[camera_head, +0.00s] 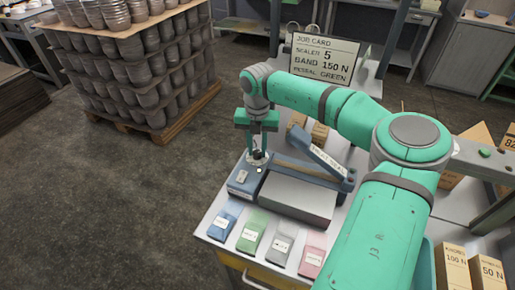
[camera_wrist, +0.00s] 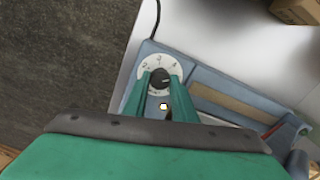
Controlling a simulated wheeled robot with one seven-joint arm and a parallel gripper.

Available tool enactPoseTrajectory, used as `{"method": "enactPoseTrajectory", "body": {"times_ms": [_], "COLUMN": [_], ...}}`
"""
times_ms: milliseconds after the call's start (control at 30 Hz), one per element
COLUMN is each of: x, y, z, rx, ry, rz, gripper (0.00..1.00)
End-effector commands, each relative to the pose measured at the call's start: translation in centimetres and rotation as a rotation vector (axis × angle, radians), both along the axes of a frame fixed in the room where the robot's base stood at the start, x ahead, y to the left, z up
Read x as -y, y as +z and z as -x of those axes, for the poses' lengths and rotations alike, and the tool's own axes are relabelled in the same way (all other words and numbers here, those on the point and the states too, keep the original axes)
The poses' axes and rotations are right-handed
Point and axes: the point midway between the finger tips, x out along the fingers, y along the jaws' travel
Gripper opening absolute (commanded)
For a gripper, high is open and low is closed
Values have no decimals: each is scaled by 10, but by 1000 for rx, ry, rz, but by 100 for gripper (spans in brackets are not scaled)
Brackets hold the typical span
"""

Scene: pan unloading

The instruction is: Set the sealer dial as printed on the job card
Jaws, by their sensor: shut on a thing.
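The job card (camera_head: 322,58) stands at the back of the bench and reads SEALER 5, BAND 150 N, PEDAL GREEN. The blue-grey sealer (camera_head: 243,180) has a lifted bar labelled HEAT SEAL (camera_head: 326,157). Its white dial plate (camera_wrist: 146,67) shows the numbers 2, 3 and 4 along the far edge; the near part is hidden by my fingers. My gripper (camera_head: 257,148) points down over the dial. In the wrist view its green fingers (camera_wrist: 160,82) are shut on the black dial knob (camera_wrist: 160,75). I cannot read the knob's setting clearly.
Blue (camera_head: 222,226), green (camera_head: 251,231), grey (camera_head: 282,242) and pink (camera_head: 312,261) packets lie along the bench front. Cartons marked 100 N (camera_head: 453,268) and 50 N (camera_head: 487,273) stand at the right. A pallet of cans (camera_head: 150,75) stands at the back left; the floor left of the bench is clear.

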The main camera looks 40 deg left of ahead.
Motion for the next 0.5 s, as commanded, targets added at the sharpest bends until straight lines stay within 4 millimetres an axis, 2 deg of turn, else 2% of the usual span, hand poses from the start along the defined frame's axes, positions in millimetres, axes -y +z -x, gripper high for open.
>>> {"method": "enactPoseTrajectory", "body": {"times_ms": [200,500], "x": [-1,-1], "y": [1,1], "z": [-1,-1], "rx": [3,4], "ry": [-177,-347], "rz": [-3,-4], "gripper": [2,2]}}
